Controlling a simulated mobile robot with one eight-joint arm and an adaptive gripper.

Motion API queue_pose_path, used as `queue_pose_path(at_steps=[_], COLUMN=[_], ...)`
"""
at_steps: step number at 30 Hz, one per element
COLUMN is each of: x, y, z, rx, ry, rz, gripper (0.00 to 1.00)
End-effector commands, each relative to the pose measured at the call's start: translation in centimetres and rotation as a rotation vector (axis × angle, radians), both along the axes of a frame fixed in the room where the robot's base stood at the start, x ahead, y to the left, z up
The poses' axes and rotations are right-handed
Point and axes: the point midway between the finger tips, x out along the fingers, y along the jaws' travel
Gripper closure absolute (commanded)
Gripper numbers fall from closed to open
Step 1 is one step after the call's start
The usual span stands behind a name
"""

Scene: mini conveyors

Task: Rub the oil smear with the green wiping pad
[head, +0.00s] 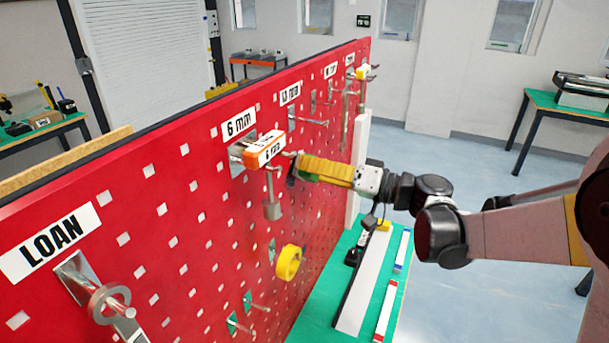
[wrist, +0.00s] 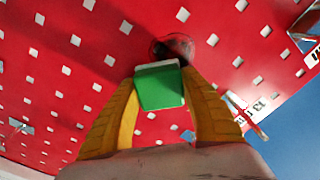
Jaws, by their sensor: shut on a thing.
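My gripper (head: 301,168) reaches in from the right towards the red pegboard, its yellow fingers pointing at the board. In the wrist view the fingers are shut on the green wiping pad (wrist: 160,90), which has a pale edge on its far side. The dark oil smear (wrist: 172,46) is on the red board just beyond the pad, and the pad covers its lower part in this view. In the head view a dark patch of the smear (head: 291,172) shows at the fingertips. I cannot tell whether the pad touches the board.
The red pegboard (head: 180,215) carries labelled hooks. An orange-and-white tagged item (head: 264,150) hangs close left of my fingers. A yellow tape roll (head: 289,262) hangs below. A green bench (head: 318,312) with a long pale bar (head: 362,285) lies under the arm.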

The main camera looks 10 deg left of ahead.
Motion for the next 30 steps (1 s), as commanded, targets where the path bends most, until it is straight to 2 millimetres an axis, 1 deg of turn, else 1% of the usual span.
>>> queue_pose_path(at_steps=[3, 8, 11, 18, 26, 30], x=[0.5, 0.2, -0.4, -2.6, -3.6, -4.7], y=[-0.1, 0.0, 0.2, 0.9, 1.2, 1.7], z=[-0.1, 0.0, 0.0, 0.0, 0.0, 0.0], rx=[0.0, 0.0, 0.0, 0.0, 0.0, 0.001], ry=[0.0, 0.0, 0.0, 0.0, 0.0, 0.0], rz=[0.0, 0.001, 0.001, 0.001, 0.001, 0.002], gripper=[0.73, 0.73, 0.73, 0.73, 0.73, 0.73])
